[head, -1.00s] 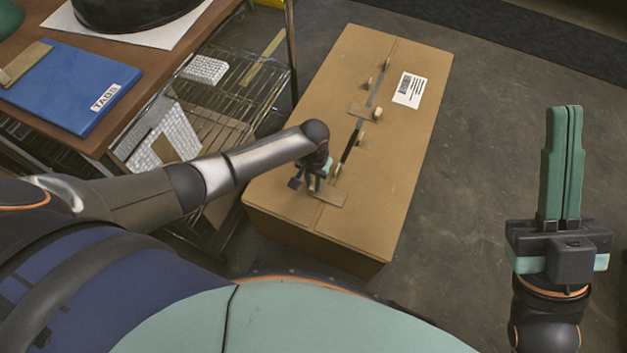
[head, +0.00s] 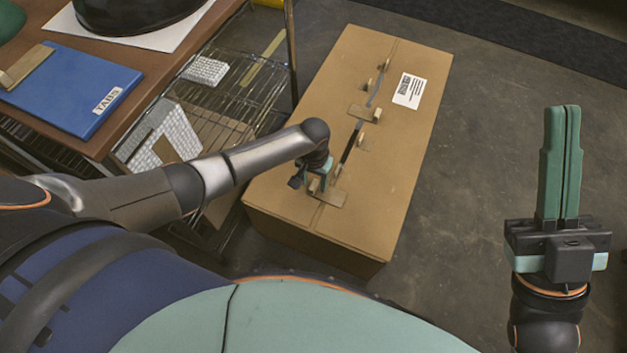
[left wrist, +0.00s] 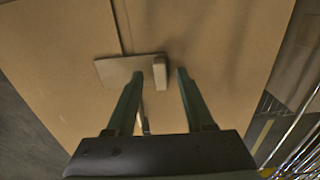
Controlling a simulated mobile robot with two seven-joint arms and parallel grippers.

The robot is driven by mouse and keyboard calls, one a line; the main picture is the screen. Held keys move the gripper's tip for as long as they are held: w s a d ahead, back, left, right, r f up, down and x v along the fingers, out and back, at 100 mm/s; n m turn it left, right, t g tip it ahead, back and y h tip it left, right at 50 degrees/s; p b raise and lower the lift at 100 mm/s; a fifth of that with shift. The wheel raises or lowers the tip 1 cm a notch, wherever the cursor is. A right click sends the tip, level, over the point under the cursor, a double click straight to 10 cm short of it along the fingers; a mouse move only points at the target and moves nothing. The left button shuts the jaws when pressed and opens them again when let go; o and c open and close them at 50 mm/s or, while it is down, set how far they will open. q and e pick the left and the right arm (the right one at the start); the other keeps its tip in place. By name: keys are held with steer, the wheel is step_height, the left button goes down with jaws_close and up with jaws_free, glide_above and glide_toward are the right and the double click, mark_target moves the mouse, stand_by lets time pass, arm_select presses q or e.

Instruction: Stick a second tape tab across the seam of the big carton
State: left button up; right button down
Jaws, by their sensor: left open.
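The big carton (head: 395,140) lies on the floor with a dark seam gap along its top. A tan tape tab (head: 332,198) lies flat across the seam at the near end; it also shows in the left wrist view (left wrist: 118,70). Its upright block stands between the fingertips of my left gripper (left wrist: 159,75), with gaps on both sides. In the head view, that gripper (head: 321,184) is low over the tab, open. Another tab (head: 361,113) lies across the seam near the middle. My right gripper (head: 560,165) is shut and empty, right of the carton.
A brown table (head: 150,85) at the left holds a blue board (head: 70,90) labelled TABS, with one tan tab (head: 25,66) on it. A wire rack (head: 235,85) stands beside the carton. Several small blocks stand along the seam. Floor at the right is clear.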

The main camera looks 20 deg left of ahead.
arm_select(q)
step_height(320, 180, up, 12)
steer(key=p, duration=0.5)
steer(key=shift+f+p, duration=0.25)
steer(key=shift+p, duration=0.15)
arm_select(e)
step_height(320, 180, up, 7)
steer(key=n, duration=0.1)
steer(key=shift+s+d, duration=0.2)
steer(key=shift+d, duration=0.15)
steer(key=shift+t, duration=0.3)
